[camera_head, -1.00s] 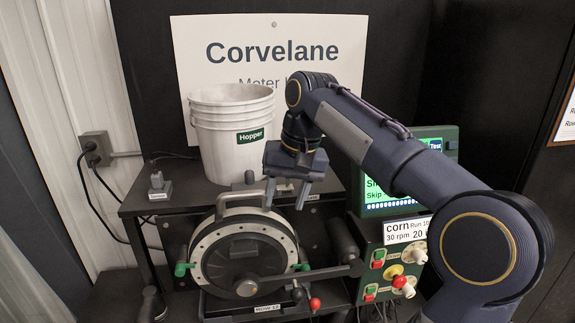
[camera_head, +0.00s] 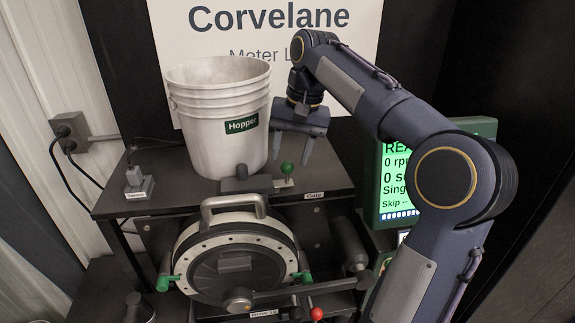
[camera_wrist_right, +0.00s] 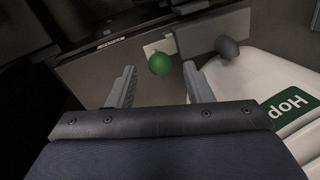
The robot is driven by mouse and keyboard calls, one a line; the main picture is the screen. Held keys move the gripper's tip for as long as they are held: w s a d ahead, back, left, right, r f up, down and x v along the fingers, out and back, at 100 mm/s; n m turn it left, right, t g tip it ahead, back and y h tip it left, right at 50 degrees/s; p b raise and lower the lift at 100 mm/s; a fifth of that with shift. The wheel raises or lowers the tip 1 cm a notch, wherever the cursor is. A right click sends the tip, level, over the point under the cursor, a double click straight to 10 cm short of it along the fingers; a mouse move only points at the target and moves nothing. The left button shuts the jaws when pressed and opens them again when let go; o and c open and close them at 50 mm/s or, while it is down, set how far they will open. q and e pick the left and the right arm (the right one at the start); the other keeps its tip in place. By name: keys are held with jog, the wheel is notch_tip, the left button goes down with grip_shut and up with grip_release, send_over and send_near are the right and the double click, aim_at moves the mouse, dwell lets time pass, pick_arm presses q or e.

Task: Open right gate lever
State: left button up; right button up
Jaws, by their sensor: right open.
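The gate lever with a green ball knob (camera_head: 287,168) stands on a small pale plate on the black shelf, right of the hopper's foot. A Gate label (camera_head: 314,195) is on the shelf edge near it. My right gripper (camera_head: 296,152) is open and empty, fingers pointing down, just above and behind the green knob in the head view. In the right wrist view the green knob (camera_wrist_right: 159,64) appears between the spread fingertips (camera_wrist_right: 161,72). I cannot tell whether they touch it. A dark knob (camera_head: 241,171) stands left of the lever. My left gripper is not in view.
The white hopper bucket (camera_head: 218,125) stands close left of my right gripper. The round seed meter (camera_head: 237,262) with its handle is below the shelf front. A green-screened monitor (camera_head: 395,185) is at the right, near my right arm. Shelf right of the lever is clear.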

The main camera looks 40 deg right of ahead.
aim_at(288, 167)
jog(key=shift+w+a+f, duration=0.15)
jog(key=shift+w+f, duration=0.05)
jog(key=shift+f, duration=0.95)
jog(key=shift+w+a+f, duration=0.1)
jog(key=shift+w+f, duration=0.05)
jog(key=shift+f, duration=0.95)
jog(key=shift+c, duration=0.5)
grip_shut()
